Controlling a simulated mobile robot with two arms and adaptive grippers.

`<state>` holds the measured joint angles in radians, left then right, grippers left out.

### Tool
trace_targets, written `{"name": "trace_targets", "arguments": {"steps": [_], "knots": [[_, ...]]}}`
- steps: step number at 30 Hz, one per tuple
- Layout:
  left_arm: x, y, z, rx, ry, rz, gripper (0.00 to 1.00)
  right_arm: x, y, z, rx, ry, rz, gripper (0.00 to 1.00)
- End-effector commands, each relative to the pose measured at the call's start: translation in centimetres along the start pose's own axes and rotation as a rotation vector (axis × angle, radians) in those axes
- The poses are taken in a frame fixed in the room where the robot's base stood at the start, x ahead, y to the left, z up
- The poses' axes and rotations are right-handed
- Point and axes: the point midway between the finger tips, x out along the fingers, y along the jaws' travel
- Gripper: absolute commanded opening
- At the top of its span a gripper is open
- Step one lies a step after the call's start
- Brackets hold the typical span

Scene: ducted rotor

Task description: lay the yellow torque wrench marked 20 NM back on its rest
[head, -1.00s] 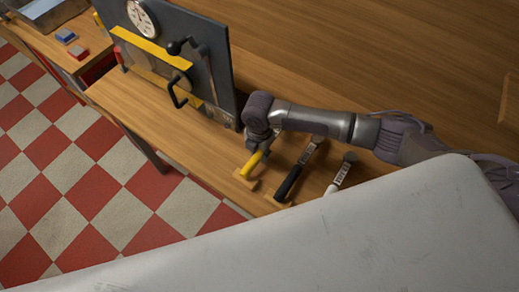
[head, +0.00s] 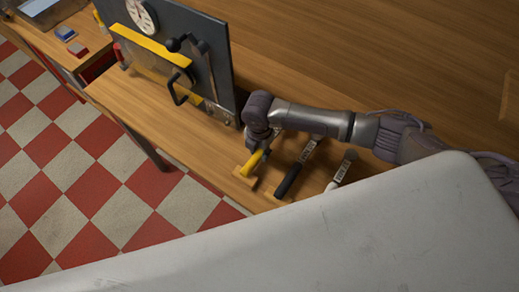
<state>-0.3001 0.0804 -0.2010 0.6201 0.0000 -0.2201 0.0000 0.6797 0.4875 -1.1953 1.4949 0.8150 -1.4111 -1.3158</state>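The yellow torque wrench (head: 252,166) is at the front of the wooden bench, with its handle end at a small wooden rest (head: 243,180). Its 20 NM marking cannot be read. My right gripper (head: 260,146) points down over the wrench's rear part and hides it. Its fingertips are too small and dark to tell whether they are closed on the wrench or just around it. I cannot tell whether the wrench lies fully on the rest. My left gripper is not in view.
A black-handled wrench (head: 290,180) and a white-handled wrench (head: 341,172) lie to the right. A dark upright panel (head: 213,62) with a gauge, yellow bars and a lever stands to the left. A large pale surface (head: 380,225) covers the lower right. Bench space behind my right arm is clear.

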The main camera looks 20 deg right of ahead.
Motion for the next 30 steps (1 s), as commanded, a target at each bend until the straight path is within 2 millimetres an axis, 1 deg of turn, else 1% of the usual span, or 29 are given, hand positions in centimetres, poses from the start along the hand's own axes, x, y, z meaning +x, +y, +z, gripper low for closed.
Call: {"name": "trace_targets", "arguments": {"steps": [1, 3, 4, 12, 16, 20, 27, 30], "knots": [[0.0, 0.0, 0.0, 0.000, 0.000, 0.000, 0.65, 0.0, 0.0, 0.0, 0.000, 0.000, 0.001, 0.46], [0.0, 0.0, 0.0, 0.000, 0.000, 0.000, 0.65, 0.0, 0.0, 0.0, 0.000, 0.000, 0.000, 0.58], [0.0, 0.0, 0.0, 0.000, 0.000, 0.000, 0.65, 0.0, 0.0, 0.0, 0.000, 0.000, 0.000, 0.59], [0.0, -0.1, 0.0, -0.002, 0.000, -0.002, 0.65, 0.0, -0.1, 0.0, 0.000, 0.000, -0.002, 0.59], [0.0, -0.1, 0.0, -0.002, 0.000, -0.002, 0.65, -0.9, 0.0, 0.1, 0.000, 0.000, 0.000, 0.59], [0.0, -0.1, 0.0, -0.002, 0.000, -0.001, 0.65, -3.1, 0.1, 0.1, -0.002, -0.001, 0.003, 0.59], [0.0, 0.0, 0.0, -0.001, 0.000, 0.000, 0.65, -8.4, 0.1, 0.1, -0.001, -0.001, 0.004, 0.59], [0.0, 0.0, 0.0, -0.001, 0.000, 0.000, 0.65, -10.0, 0.0, 0.0, -0.002, -0.001, 0.002, 0.59]]}}
